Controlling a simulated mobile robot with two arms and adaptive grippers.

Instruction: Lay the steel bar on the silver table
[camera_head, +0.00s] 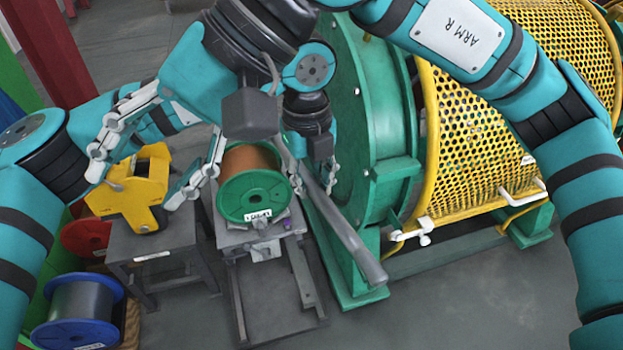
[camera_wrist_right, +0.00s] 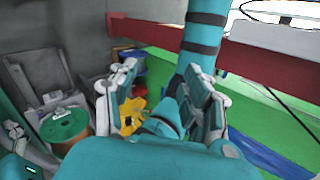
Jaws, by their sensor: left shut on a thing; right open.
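The steel bar (camera_head: 350,238) is a long grey rod in the head view, tilted, running from mid-picture down to the right. My left gripper (camera_head: 312,184) is shut on it near its upper part, and the bar's lower end hangs free in front of the green machine. My right gripper (camera_head: 138,186) is open and empty, left of the bar; its spread fingers also show in the right wrist view (camera_wrist_right: 160,120). Two grey tables stand below: one (camera_head: 190,238) under a yellow device, one (camera_head: 292,226) under a green-flanged spool. I cannot tell which is the silver one.
The yellow device (camera_head: 130,195) and the copper-coloured spool with green flange (camera_head: 252,196) occupy much of the tabletops. The green machine (camera_head: 375,130) with a yellow mesh guard (camera_head: 480,150) stands right. A blue spool (camera_head: 80,312) is lower left. Floor at lower right is clear.

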